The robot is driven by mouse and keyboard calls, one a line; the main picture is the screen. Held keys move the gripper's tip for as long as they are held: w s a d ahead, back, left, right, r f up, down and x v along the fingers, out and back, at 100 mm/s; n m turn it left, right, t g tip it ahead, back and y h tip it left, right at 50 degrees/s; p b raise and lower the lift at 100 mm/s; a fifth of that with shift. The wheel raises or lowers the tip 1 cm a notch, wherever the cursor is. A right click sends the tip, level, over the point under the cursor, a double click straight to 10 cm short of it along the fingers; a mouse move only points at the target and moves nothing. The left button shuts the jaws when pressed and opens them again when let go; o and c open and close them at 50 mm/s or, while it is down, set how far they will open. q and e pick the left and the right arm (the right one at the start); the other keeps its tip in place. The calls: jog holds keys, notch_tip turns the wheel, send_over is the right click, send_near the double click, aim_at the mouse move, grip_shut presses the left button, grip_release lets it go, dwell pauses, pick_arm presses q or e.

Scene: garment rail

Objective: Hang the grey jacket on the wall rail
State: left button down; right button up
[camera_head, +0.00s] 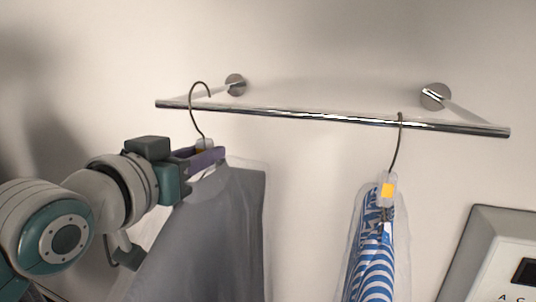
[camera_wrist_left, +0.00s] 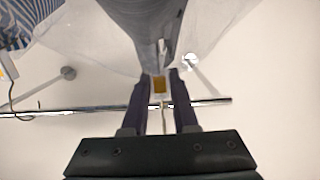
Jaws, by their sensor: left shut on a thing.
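The grey jacket (camera_head: 222,225) hangs in a clear cover from a dark hanger with a wire hook (camera_head: 192,118). My left gripper (camera_head: 200,160) is shut on the hanger just below the hook. The curved top of the hook stands above the wall rail (camera_head: 300,115) near its left end; I cannot tell whether it rests on the bar. In the left wrist view the fingers (camera_wrist_left: 160,82) are on either side of the hanger neck with its yellow tag, and the jacket (camera_wrist_left: 145,18) lies beyond them. My right gripper is not in view.
A blue-and-white striped garment (camera_head: 374,260) in a clear cover hangs on the right part of the rail. Wall mounts (camera_head: 235,85) hold the bar at both sides. The bar between the two hooks is free. A pale wall panel (camera_head: 490,250) is at lower right.

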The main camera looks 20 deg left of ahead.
aim_at(217, 166)
pick_arm(q)
jog(key=shift+w+r+b, duration=0.2)
jog(key=shift+w+b, duration=0.5)
jog(key=shift+w, duration=1.25)
jog(key=shift+f+b, duration=1)
jog(key=shift+f, duration=0.35)
jog(key=c, duration=0.6)
grip_release()
jog(key=shift+f, duration=0.1)
jog(key=shift+s+f, duration=0.1)
jog(key=shift+f, duration=0.1)
jog(key=s+b, duration=0.1)
jog(key=s, duration=0.1)
jog(key=s+b, duration=0.1)
jog(key=s, duration=0.2)
jog(key=s+r+b, duration=0.1)
jog(key=s, duration=0.2)
jog(key=shift+s+a+b, duration=0.1)
jog(key=shift+s+b, duration=0.1)
jog(key=shift+b, duration=0.1)
jog(key=shift+s+r, duration=0.25)
jog(key=shift+s, duration=0.45)
